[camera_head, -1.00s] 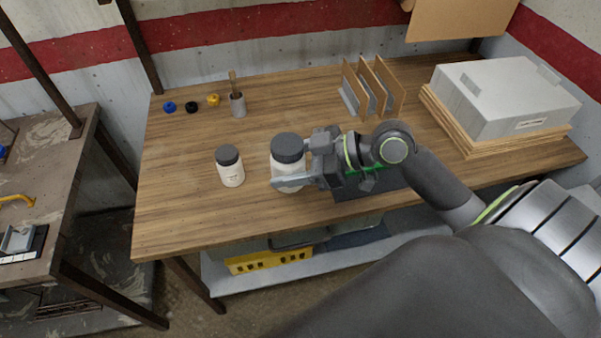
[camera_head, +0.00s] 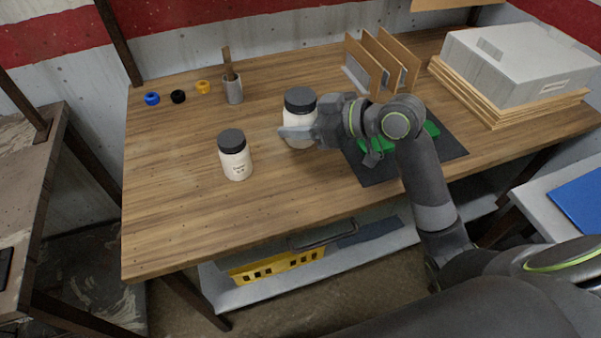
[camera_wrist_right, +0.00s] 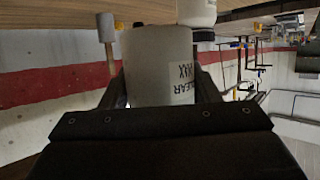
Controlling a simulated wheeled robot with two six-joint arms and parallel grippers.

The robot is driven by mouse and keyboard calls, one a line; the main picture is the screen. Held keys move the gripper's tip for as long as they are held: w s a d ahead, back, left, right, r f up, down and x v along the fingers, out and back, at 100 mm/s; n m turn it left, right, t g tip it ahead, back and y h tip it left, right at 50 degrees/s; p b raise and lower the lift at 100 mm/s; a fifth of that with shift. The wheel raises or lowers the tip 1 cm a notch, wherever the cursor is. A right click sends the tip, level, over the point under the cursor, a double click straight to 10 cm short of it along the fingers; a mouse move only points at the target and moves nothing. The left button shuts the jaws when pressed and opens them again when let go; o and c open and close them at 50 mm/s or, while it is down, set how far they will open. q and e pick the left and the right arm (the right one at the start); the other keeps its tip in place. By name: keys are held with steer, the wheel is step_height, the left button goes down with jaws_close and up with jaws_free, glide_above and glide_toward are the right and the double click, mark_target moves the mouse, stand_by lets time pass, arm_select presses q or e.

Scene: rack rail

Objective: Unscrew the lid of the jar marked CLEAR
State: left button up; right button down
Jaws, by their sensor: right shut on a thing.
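The larger jar is white (camera_head: 298,132) with a dark grey lid (camera_head: 300,100). In the right wrist view, upside down, its body (camera_wrist_right: 150,65) carries a label reading CLEAR WAX (camera_wrist_right: 183,80). My right gripper (camera_head: 298,135) is shut around its body from the right, below the lid. The jar is upright and appears raised off the table. The lid is on; it is hidden in the wrist view. A smaller white jar (camera_head: 236,164) with a dark lid (camera_head: 231,140) stands on the table, front left; its label is too small to read. My left gripper is out of view.
The wooden table (camera_head: 180,220) is clear at front left. A grey cup with a stick (camera_head: 234,92) and blue, black and yellow rings stand at the back. A dark mat (camera_head: 440,150) with green pieces, upright dividers (camera_head: 375,62) and a grey case (camera_head: 520,60) are right.

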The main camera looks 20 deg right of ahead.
step_height(320, 180, down, 10)
steer(key=shift+r, duration=0.2)
steer(key=shift+f, duration=0.1)
steer(key=shift+c, duration=2.4)
jaws_free()
steer(key=shift+f, duration=0.1)
steer(key=v, duration=0.9)
steer(key=shift+s+d+r+b, duration=0.2)
steer(key=shift+b, duration=0.1)
steer(key=shift+v, duration=1.2)
